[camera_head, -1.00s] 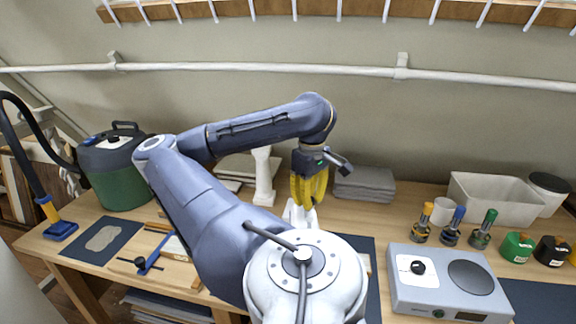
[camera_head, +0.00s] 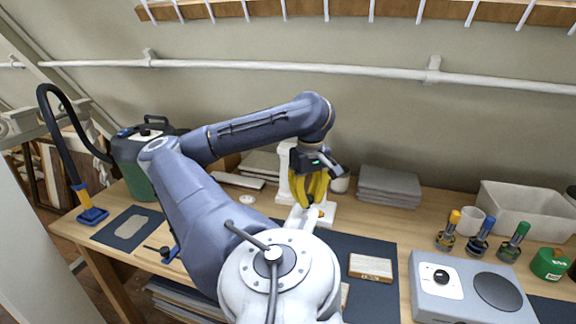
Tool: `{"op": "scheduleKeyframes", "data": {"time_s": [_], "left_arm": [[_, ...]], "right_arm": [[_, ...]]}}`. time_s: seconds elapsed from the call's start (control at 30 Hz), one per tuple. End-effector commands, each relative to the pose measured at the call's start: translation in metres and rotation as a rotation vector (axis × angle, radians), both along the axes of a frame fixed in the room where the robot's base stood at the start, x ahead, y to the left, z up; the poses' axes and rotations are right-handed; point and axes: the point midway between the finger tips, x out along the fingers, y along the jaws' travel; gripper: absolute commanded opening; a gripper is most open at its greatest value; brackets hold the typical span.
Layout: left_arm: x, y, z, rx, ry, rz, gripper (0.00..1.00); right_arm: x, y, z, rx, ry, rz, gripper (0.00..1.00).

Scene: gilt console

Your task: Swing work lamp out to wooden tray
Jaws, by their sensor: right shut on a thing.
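My right gripper (camera_head: 312,197), with yellow fingers, is shut and points down at the middle of the bench. It is closed on a white part (camera_head: 299,219) with an orange knob (camera_head: 321,211), which looks like the work lamp's arm. A white post (camera_head: 284,180) stands just left of the fingers. The lamp's front end is hidden behind my own arm. My left gripper is not in view.
A green canister (camera_head: 134,181) and a black hose with a blue foot (camera_head: 92,216) stand at the left. Grey slabs (camera_head: 389,186) lie behind right. A wooden block (camera_head: 371,267) lies on a dark mat. A grey hotplate (camera_head: 470,293) and several bottles fill the right.

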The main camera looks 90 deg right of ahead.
Motion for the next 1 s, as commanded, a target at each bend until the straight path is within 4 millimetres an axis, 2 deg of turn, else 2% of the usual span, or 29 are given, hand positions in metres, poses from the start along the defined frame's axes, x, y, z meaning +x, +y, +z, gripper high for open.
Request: {"op": "scheduleKeyframes", "data": {"time_s": [0.07, 0.1, 0.4, 0.77, 1.0], "left_arm": [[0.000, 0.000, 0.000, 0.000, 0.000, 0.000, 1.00], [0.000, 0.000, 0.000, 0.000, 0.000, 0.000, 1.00], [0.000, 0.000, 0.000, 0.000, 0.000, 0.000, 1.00], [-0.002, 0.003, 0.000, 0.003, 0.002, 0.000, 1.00], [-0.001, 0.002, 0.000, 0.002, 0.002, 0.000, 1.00]], "right_arm": [[0.000, -0.003, 0.001, -0.009, 0.001, 0.002, 0.00], [0.000, -0.003, 0.001, -0.009, 0.001, 0.002, 0.18], [0.000, -0.001, 0.001, -0.004, 0.001, 0.002, 0.50], [0.000, -0.001, 0.005, -0.003, -0.002, 0.002, 0.50], [0.001, -0.001, 0.034, -0.003, -0.002, 0.003, 0.50]]}}
